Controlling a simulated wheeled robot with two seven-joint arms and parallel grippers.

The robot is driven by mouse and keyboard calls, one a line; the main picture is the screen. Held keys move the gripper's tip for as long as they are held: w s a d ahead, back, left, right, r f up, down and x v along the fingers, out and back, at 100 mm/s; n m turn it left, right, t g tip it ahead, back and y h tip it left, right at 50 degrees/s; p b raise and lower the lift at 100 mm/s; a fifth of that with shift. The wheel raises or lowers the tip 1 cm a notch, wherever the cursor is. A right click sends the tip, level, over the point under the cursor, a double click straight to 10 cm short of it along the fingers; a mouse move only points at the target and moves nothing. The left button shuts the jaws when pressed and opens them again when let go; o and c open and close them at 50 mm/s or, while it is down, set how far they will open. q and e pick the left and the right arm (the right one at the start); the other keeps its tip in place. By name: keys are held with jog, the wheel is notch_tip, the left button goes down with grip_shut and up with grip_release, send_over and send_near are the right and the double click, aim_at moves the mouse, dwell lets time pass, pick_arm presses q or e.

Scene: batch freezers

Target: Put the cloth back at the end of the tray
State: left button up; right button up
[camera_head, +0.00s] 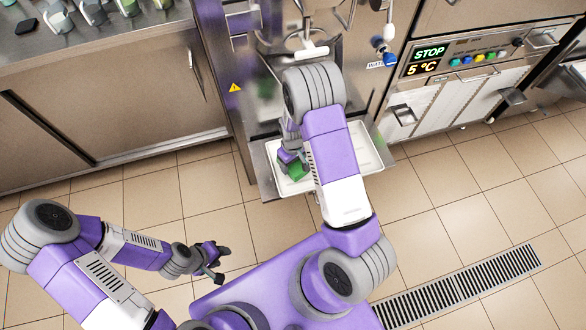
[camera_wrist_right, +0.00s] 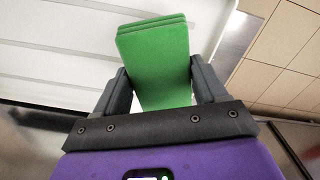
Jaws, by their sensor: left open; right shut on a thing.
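The green cloth (camera_wrist_right: 155,62) is a folded, layered pad between the two fingers of my right gripper (camera_wrist_right: 160,92), which is shut on it. In the head view the cloth (camera_head: 296,171) shows beside my right gripper (camera_head: 290,160), over the left part of the white tray (camera_head: 368,147). My right arm hides the middle of the tray. I cannot tell whether the cloth touches the tray. My left gripper (camera_head: 218,262) is open and empty, over the floor at the lower left, away from the tray.
The tray sits on a metal shelf at the front of a freezer machine. A white handle bar (camera_head: 299,53) and a blue knob (camera_head: 390,59) are above it. A control panel (camera_head: 462,55) is at the right. A counter (camera_head: 100,38) is at the left. The tiled floor is clear.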

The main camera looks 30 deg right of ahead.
aim_at(293, 167)
jog(key=shift+f+b, duration=0.6)
jog(key=shift+f, duration=1.2)
jog(key=shift+f, duration=0.2)
jog(key=o, duration=0.9)
jog(key=shift+o, duration=0.2)
jog(key=shift+r, duration=0.15)
